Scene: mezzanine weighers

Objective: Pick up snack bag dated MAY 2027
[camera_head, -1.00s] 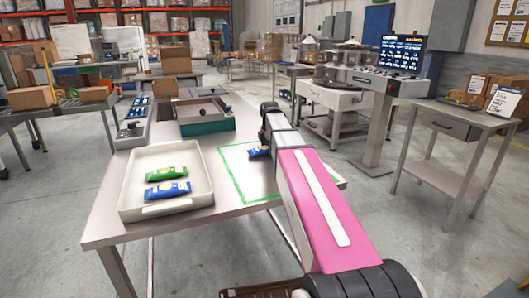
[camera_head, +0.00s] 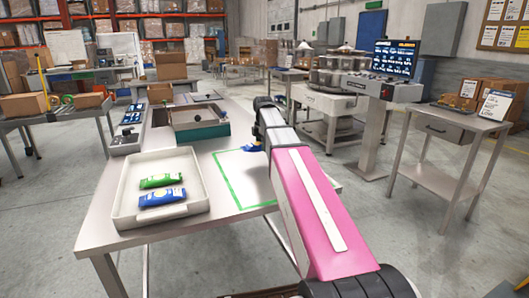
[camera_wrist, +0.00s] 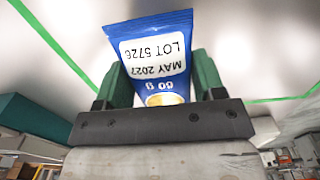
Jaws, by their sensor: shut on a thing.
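My gripper (camera_wrist: 161,85) is shut on a blue snack bag (camera_wrist: 155,55). In the wrist view its white label reads, upside down, MAY 2027 and LOT 5726, with 60 g beside it. In the head view the held bag (camera_head: 252,148) shows only in part beside my arm, above the green-outlined area of the table; the gripper's fingers are mostly hidden there. A green bag (camera_head: 161,181) and another blue bag (camera_head: 162,197) lie in the white tray (camera_head: 127,208) to the left; their dates are too small to read.
The table (camera_head: 232,206) has a green tape outline (camera_head: 223,180) with bare surface inside. A teal-sided bin (camera_head: 203,131) stands behind it. A side table (camera_head: 463,135) with boxes and a display post (camera_head: 377,130) stand to the right.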

